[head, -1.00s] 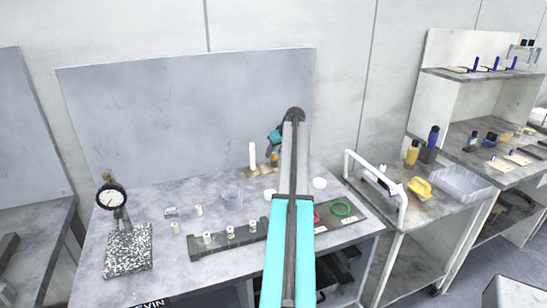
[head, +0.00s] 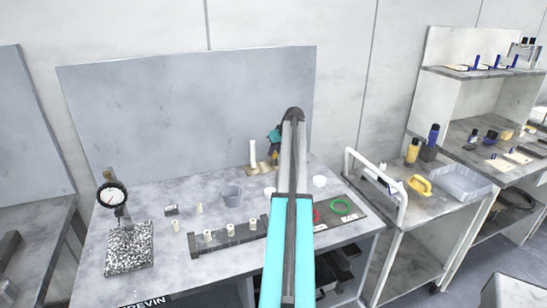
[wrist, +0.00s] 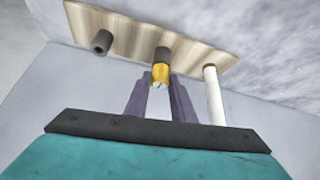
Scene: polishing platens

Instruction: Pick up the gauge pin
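A wooden holder (wrist: 128,30) carries a short dark cylinder (wrist: 102,41), a gold piece with a dark top (wrist: 161,70), and a white rod (wrist: 213,95). I cannot tell for certain which one is the gauge pin; the gold piece is the one in line with my fingers. My gripper (wrist: 161,84) shows two purple fingers, apart, with the gold piece between or just beyond their tips. Contact is not visible. In the head view the white rod (head: 252,153) stands upright on the holder (head: 258,168) at the back of the table, and my arm partly hides the gripper.
A grey cup (head: 232,193) and a dark rail with pale cylinders (head: 202,247) lie to the left of my arm. A dial gauge (head: 112,195) stands at the far left. A green ring (head: 341,206) lies to the right. A back panel (head: 180,120) rises behind the table.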

